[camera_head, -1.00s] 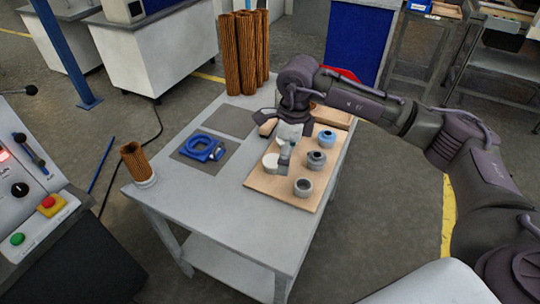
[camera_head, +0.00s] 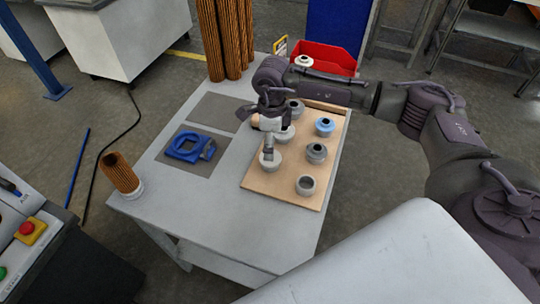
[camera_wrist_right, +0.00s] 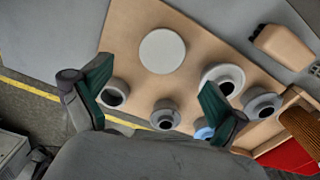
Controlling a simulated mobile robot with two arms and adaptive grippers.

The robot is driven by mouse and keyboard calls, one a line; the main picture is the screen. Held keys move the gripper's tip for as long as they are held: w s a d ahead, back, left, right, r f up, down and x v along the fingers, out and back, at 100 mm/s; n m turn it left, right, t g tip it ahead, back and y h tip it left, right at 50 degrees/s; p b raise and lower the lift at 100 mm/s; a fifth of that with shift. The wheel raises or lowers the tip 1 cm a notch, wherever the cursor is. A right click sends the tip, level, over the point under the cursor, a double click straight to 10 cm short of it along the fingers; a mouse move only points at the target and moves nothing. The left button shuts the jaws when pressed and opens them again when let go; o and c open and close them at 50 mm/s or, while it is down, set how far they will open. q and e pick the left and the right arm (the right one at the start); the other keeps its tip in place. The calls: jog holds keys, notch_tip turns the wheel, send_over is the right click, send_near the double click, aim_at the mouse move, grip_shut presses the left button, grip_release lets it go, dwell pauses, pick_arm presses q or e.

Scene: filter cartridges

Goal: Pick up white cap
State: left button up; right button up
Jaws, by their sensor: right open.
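The white cap (camera_head: 270,162) sits on the front left part of a wooden board on the table. In the right wrist view it shows as a plain pale disc (camera_wrist_right: 162,51). My right gripper (camera_head: 268,147) hangs over the board just above and behind the cap, pointing down. In the wrist view the right gripper (camera_wrist_right: 156,78) has its two green-padded fingers wide apart, with nothing between them. The cap lies just beyond the fingertips. I cannot tell the exact height gap. My left gripper is not in view.
The wooden board (camera_head: 279,190) also holds a blue-topped cap (camera_head: 325,126) and several grey ones, such as one at the front (camera_head: 305,186). Blue part (camera_head: 187,147) lies on a grey mat. Brown filters (camera_head: 210,40) stand behind; one (camera_head: 122,174) stands left. A red bin (camera_head: 325,58) is behind.

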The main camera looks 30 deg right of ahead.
aim_at(277, 156)
notch_tip(277, 156, down, 2)
jog(key=shift+f+p, duration=0.1)
jog(key=shift+p, duration=0.4)
notch_tip(277, 156, down, 3)
jog(key=shift+w+f+p, duration=0.15)
jog(key=shift+p, duration=0.3)
jog(key=shift+f, duration=0.2)
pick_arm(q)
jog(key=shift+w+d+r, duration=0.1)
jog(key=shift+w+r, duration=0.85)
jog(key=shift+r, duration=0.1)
pick_arm(e)
jog(key=c, duration=1)
